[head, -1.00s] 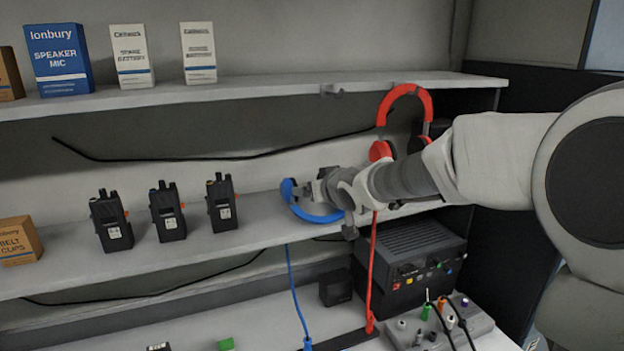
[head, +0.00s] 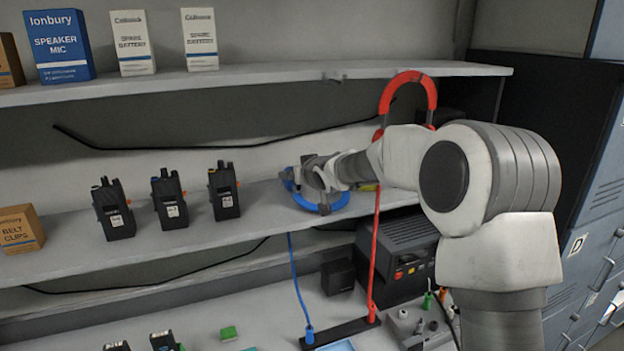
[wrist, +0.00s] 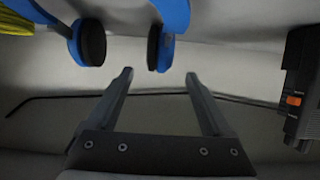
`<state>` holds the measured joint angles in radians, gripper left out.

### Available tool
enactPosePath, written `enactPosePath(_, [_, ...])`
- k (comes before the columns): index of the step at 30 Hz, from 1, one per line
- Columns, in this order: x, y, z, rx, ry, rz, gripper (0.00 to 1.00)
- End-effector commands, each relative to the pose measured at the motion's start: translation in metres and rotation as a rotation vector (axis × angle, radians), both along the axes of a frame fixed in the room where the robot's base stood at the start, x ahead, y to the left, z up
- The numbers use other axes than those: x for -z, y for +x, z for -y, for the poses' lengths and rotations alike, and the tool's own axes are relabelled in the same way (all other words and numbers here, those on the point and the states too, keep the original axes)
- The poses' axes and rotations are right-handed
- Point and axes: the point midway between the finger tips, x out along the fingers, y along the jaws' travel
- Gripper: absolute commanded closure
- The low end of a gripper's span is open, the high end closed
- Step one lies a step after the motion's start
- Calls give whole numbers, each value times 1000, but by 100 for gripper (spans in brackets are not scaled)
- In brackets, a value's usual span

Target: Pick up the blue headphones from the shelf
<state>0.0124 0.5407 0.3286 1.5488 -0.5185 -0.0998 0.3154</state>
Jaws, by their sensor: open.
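The blue headphones (head: 325,207) lie on the middle shelf, right of the radios, partly hidden behind my gripper. In the wrist view their two dark-padded ear cups (wrist: 160,48) are at the top. My gripper (head: 303,178) is over the headphones in the head view. Its two fingers (wrist: 158,75) are spread and empty. One ear cup sits just beyond the gap between the fingertips, and the other is left of the left finger. I cannot tell whether a finger touches the headphones.
Red headphones (head: 412,80) stand behind my arm. Several black radios (head: 168,200) stand left on the middle shelf (head: 100,250); one (wrist: 303,90) shows at the wrist view's right. The upper shelf (head: 260,75) overhangs. A yellow item (head: 368,187) lies right of the blue headphones.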

Motion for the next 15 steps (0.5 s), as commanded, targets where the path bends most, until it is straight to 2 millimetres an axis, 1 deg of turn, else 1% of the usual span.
enactPosePath(7, [7,11,-5,-1,0,-1,16])
enactPosePath(12, [20,28,-12,-1,-3,-2,16])
enactPosePath(15, [24,37,-15,0,-1,-1,16])
